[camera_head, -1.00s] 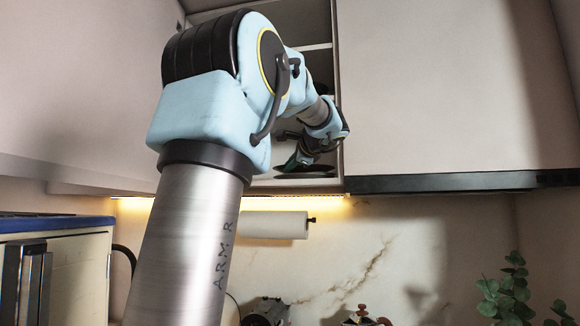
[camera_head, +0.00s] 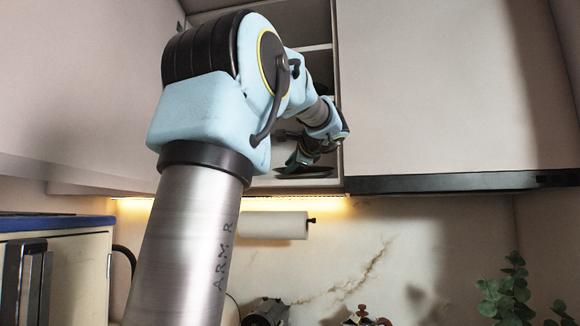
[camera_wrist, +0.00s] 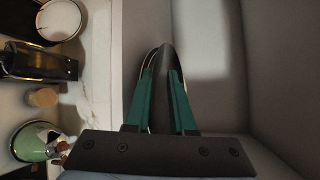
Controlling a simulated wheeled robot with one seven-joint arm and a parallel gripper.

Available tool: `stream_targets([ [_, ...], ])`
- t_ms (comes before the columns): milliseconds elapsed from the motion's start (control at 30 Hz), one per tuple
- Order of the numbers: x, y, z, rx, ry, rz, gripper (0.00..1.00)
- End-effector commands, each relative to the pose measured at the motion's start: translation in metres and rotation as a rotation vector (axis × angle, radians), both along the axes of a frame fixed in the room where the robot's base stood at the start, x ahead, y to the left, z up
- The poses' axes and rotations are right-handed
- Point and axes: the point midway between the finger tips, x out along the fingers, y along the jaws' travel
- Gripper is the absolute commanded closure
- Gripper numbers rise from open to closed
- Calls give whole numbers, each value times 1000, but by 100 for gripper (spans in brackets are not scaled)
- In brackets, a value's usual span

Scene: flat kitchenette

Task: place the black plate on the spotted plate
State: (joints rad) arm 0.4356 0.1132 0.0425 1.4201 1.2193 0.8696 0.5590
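The black plate (camera_head: 310,171) lies low and nearly edge-on at the bottom shelf of the open wall cabinet. My gripper (camera_head: 293,163) reaches into the cabinet and is at the plate's left side. In the wrist view, the dark plate (camera_wrist: 160,85) stands between the two green fingers of my gripper (camera_wrist: 160,75), which look shut on it. A thin pale rim shows close beside the dark plate in the wrist view; I cannot tell whether it is the spotted plate. No spots can be made out, and whether the plates touch is hidden.
The cabinet has a wall at right and shelves above my gripper. A closed door (camera_head: 440,90) is to its right. Below are a paper roll (camera_head: 273,225), a plant (camera_head: 510,295) and a blue-topped appliance (camera_head: 55,260). The wrist view shows a green pot (camera_wrist: 38,140).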

Motion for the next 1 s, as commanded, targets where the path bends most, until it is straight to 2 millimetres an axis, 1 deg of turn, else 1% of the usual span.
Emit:
stream_targets([
  [33, 1, 0, -2, 0, 8, 3, 63],
  [200, 1, 1, 12, 1, 8, 3, 63],
  [233, -2, -1, 10, 0, 6, 2, 63],
  [267, -8, -4, 7, -1, 4, 0, 63],
  [333, -20, -10, 10, -1, 2, 0, 63],
  [600, -71, -34, 25, -2, 0, -3, 63],
  [700, -86, -41, 30, -2, 0, -3, 63],
  [833, -99, -47, 35, -1, 1, -1, 63],
  [1000, -105, -50, 39, 1, 1, 0, 63],
])
